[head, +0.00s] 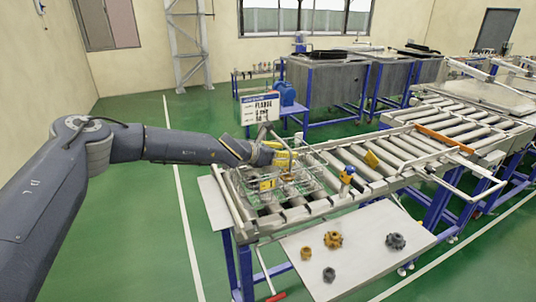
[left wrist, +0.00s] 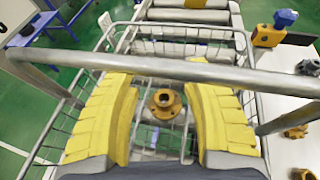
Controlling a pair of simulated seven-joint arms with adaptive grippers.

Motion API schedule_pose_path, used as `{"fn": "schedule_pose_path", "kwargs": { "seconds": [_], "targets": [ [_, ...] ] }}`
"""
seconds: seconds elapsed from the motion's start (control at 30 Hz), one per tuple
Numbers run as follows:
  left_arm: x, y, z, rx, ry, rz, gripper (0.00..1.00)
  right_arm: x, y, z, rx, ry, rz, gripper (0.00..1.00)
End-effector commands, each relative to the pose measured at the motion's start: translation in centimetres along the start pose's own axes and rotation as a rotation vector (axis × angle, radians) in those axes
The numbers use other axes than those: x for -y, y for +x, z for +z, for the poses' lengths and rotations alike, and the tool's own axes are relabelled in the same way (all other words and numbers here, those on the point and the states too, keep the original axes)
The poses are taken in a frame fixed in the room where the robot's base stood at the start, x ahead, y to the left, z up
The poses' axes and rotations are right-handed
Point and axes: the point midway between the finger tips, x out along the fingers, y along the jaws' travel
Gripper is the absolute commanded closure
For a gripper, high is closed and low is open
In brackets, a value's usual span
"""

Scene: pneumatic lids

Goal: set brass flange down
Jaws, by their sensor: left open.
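The brass flange (left wrist: 165,103) is a round, golden part with a raised hub and a central hole. In the left wrist view it sits inside the wire basket (left wrist: 232,45), between and beyond my finger pads. In the head view the basket (head: 318,186) stands at the near end of the roller conveyor; I cannot make out the flange clearly there. My left gripper (head: 285,160) is over the basket. Its yellow fingers (left wrist: 168,118) are spread wide with a gap on both sides of the flange, touching neither side. My right gripper is not in view.
A pale side table (head: 365,268) holds several brass and grey parts, including a toothed brass one (head: 333,239). A blue-and-yellow device (head: 347,175) stands at the conveyor edge. A sign (head: 260,109) rises behind the basket. The rollers (head: 340,165) right of it are mostly clear.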

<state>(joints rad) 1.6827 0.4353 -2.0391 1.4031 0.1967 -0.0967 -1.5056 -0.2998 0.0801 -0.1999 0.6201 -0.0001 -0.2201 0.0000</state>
Motion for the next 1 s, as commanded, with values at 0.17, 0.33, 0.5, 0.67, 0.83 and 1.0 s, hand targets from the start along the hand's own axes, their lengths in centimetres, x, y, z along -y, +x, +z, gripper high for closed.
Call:
{"fn": "schedule_pose_path", "kwargs": {
  "seconds": [0.17,0.33,0.5,0.67,0.83,1.0],
  "targets": [
    [-0.1,-3.5,0.1,0.001,-0.001,0.000,0.52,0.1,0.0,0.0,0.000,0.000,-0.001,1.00],
    [0.0,-6.4,0.1,0.001,0.000,0.000,0.52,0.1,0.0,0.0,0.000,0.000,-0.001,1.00],
    [-0.1,-8.5,0.0,0.000,0.000,0.001,0.52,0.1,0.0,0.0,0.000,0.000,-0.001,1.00],
    [0.0,-9.7,0.0,0.000,-0.001,0.000,0.52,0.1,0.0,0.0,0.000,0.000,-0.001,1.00],
    [0.0,-10.1,0.0,0.000,-0.001,0.000,0.52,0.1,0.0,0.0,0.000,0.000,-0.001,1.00],
    [0.0,-10.1,0.0,0.000,-0.001,0.000,0.52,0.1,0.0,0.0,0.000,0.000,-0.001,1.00]
  ]
}}
